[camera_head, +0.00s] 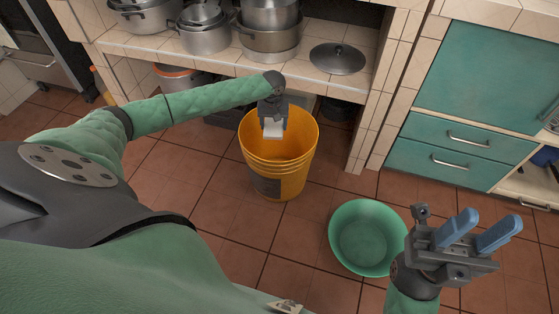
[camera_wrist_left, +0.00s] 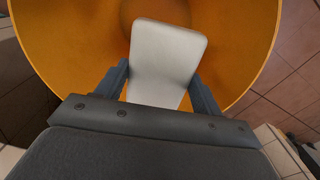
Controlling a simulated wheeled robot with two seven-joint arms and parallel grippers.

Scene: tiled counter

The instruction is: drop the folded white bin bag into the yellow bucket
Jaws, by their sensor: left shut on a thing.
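The yellow bucket (camera_head: 280,170) stands on the tiled floor in front of the counter. My left gripper (camera_head: 273,122) is over the bucket's opening, pointing down. It is shut on the folded white bin bag (camera_head: 273,131). In the left wrist view the bag (camera_wrist_left: 165,60) is a pale flat block between the two fingers, with the orange inside of the bucket (camera_wrist_left: 70,50) around and behind it. My right gripper (camera_head: 478,232) is at the lower right, its two blue fingers apart, with nothing between them.
A green basin (camera_head: 366,237) sits on the floor between the bucket and my right gripper. Metal pots (camera_head: 270,28) and a dark lid (camera_head: 338,58) stand on the counter shelf behind. Teal drawers (camera_head: 455,145) are at the right.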

